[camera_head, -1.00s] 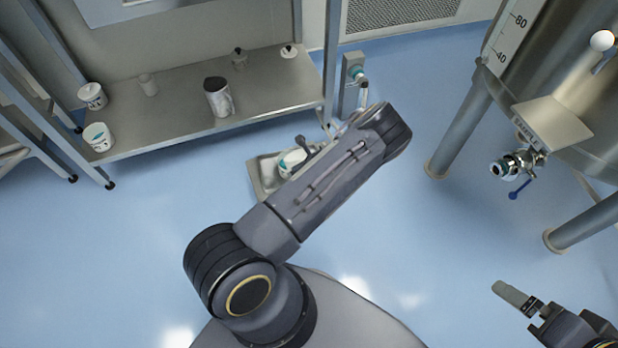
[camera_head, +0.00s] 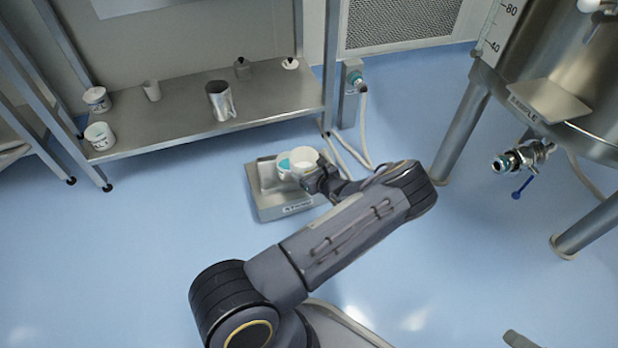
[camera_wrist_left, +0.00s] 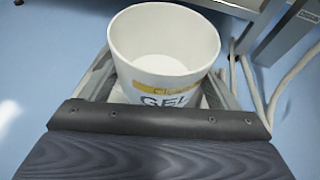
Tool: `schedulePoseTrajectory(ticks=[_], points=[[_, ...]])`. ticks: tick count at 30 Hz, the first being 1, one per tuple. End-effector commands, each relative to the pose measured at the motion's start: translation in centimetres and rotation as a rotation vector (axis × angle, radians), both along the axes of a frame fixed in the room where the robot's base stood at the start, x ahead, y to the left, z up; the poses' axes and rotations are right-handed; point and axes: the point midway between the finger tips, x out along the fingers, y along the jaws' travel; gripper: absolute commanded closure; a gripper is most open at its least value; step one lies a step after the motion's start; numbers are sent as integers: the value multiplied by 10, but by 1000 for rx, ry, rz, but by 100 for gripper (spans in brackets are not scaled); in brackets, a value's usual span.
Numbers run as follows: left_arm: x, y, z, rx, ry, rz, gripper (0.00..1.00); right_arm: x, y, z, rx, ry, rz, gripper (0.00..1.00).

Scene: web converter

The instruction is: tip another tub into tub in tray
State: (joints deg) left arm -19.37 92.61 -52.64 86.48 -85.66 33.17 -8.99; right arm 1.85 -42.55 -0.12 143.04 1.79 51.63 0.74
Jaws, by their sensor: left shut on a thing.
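My left gripper (camera_head: 318,178) is shut on a white tub (camera_head: 305,157), at the right side of the tray (camera_head: 258,199) on the floor. In the left wrist view the held tub (camera_wrist_left: 165,50) has its open mouth towards the camera, a white inside, and a label reading GEL under a yellow band. The other tub, the tub in the tray (camera_head: 283,170), shows teal inside and is partly hidden by the held tub. I cannot tell whether the two tubs touch. Only a grey tip of my right gripper (camera_head: 520,340) shows at the bottom edge.
A steel bench (camera_head: 185,120) at the back left holds two white tubs (camera_head: 98,98) (camera_head: 100,136), a metal jug (camera_head: 220,100) and small vessels. A steel tank (camera_head: 570,60) with a valve (camera_head: 520,160) stands on the right. Hoses (camera_head: 352,150) run behind the tray. Floor left is clear.

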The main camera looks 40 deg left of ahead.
Motion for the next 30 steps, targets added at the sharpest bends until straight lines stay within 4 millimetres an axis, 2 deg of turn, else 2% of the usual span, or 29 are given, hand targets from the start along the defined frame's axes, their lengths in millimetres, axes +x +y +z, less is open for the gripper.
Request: schedulePoseTrajectory(ticks=[14,24,30], points=[[1,1,3,17,-8,1,44,0,0,-1,0,0,0,0],[1,0,31,17,-7,-1,44,0,0,22,0,0,0,0],[1,0,31,17,-7,-1,44,0,0,21,0,0,0,0]])
